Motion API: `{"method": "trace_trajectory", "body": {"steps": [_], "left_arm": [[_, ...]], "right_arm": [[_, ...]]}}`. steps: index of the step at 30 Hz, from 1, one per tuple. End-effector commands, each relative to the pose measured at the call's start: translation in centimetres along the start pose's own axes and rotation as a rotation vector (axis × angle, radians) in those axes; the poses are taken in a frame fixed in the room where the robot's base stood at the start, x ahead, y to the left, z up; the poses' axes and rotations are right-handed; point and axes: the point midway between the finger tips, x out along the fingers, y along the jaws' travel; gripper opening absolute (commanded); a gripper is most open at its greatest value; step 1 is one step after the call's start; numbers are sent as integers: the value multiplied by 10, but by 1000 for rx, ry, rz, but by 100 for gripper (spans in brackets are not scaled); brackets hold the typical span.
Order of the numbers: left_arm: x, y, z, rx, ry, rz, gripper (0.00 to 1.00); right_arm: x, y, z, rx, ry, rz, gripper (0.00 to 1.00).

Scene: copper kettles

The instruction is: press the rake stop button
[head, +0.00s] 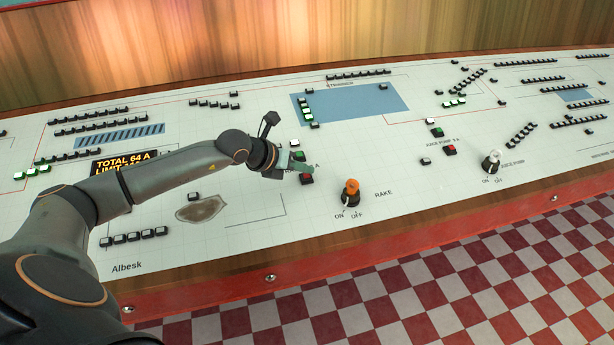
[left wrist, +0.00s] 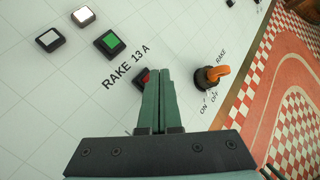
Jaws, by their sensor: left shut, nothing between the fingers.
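The rake stop button (head: 307,179) is a red button in a black housing on the pale control panel, beside the "RAKE 13 A" lettering. In the left wrist view the red button (left wrist: 142,76) is mostly hidden behind my fingers. My left gripper (head: 306,168) is shut and empty, its greenish fingers pointing down at the button. In the left wrist view the shut fingertips (left wrist: 158,71) overlap the button's right side; I cannot tell whether they touch it. My right gripper is not in view.
A green button (left wrist: 112,43) sits just beyond the lettering, with white buttons (left wrist: 84,15) near it. An orange-topped rake switch (head: 351,192) stands up right of the red button, marked ON and OFF. A wooden edge (head: 420,209) borders the panel.

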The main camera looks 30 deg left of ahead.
Motion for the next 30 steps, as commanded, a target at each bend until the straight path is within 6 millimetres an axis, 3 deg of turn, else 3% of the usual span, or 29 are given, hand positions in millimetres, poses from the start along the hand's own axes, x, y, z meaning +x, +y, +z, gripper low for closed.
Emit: {"method": "trace_trajectory", "body": {"steps": [30], "left_arm": [[7,5,-6,-1,1,0,0]], "right_arm": [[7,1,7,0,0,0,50]]}}
